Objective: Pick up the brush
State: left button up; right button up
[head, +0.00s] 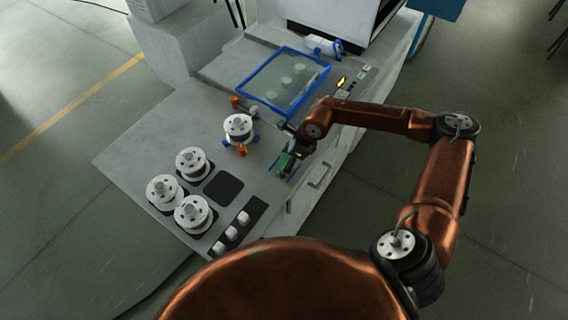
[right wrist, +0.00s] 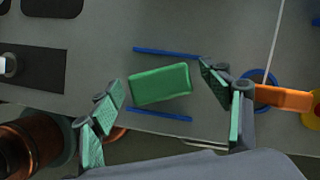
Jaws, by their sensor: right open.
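A green block-shaped thing (right wrist: 160,84), which I take to be the brush, lies on the grey worktop between two thin blue bars (right wrist: 165,52). No bristles show. My right gripper (right wrist: 163,80) is open, with its green-padded fingers on either side of the block's short ends and a gap at each. In the head view my right gripper (head: 288,160) is at the right edge of the worktop, and it partly hides that spot. My left gripper is not in view.
On the worktop (head: 150,150) stand several white spools (head: 190,163), one on a stand with orange and blue feet. A blue-rimmed tray (head: 243,92) lies behind. In the right wrist view, an orange part (right wrist: 285,97) and a blue ring are close beside the right finger.

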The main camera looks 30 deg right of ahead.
aim_at(282, 160)
jog(key=shift+f, duration=0.15)
jog(key=c, duration=1.3)
jog(key=shift+c, duration=0.3)
jog(key=shift+r, duration=0.6)
jog(key=shift+b+v, duration=0.4)
jog(key=shift+v, duration=0.8)
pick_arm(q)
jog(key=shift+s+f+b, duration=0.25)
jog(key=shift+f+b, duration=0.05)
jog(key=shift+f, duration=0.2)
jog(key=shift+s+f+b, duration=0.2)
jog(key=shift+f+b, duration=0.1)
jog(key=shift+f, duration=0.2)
pick_arm(e)
jog(key=shift+s+d+r, duration=2.2)
jog(key=shift+d+r, duration=0.2)
jog(key=shift+d, duration=0.05)
jog(key=shift+s+d+r, duration=2.2)
jog(key=shift+d+r, duration=0.25)
